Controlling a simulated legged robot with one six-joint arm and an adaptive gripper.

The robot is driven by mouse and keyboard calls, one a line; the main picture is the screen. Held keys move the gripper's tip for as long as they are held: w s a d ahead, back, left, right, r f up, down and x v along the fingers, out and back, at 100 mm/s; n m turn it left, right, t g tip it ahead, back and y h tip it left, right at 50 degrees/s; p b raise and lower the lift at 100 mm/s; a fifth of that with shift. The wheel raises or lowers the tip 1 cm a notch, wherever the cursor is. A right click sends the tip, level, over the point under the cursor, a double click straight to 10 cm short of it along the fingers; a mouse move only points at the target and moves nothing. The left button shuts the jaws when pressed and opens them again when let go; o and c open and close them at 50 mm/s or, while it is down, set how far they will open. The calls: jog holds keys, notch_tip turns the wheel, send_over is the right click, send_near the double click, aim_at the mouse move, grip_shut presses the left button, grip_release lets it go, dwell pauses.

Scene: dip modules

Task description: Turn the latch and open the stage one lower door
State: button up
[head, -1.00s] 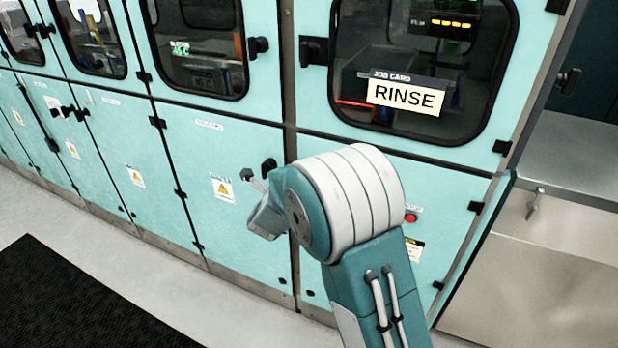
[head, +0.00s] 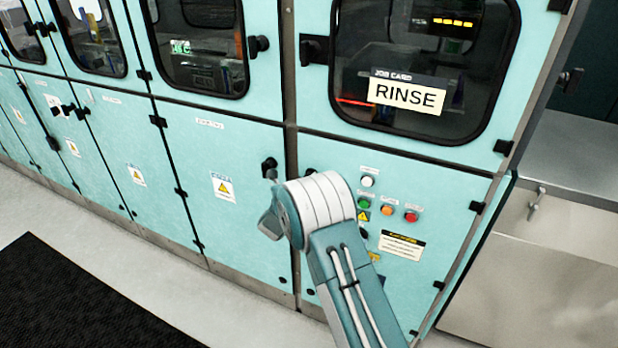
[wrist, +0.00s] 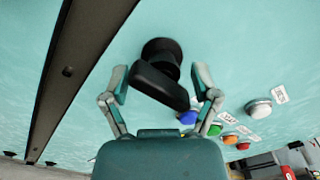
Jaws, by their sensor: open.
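The black latch (wrist: 160,84) sits on a teal lower door (head: 455,190). In the wrist view its handle slants from upper left to lower right, on a round base. My gripper (wrist: 162,78) is open, with one finger on each side of the handle. I cannot tell whether either finger touches it. In the head view my arm hides most of the gripper and this latch. The door looks shut, its left edge along the metal post.
White, green, orange and red buttons (head: 411,216) are right of my arm; a blue one (wrist: 188,117) shows close to the right finger. Another black latch (head: 269,166) is on the door left of the post. A dark mat (head: 80,300) lies on the floor.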

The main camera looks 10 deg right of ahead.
jog(key=shift+x, duration=1.05)
grip_shut()
jog(key=shift+s+a, duration=0.1)
jog(key=shift+s, duration=0.05)
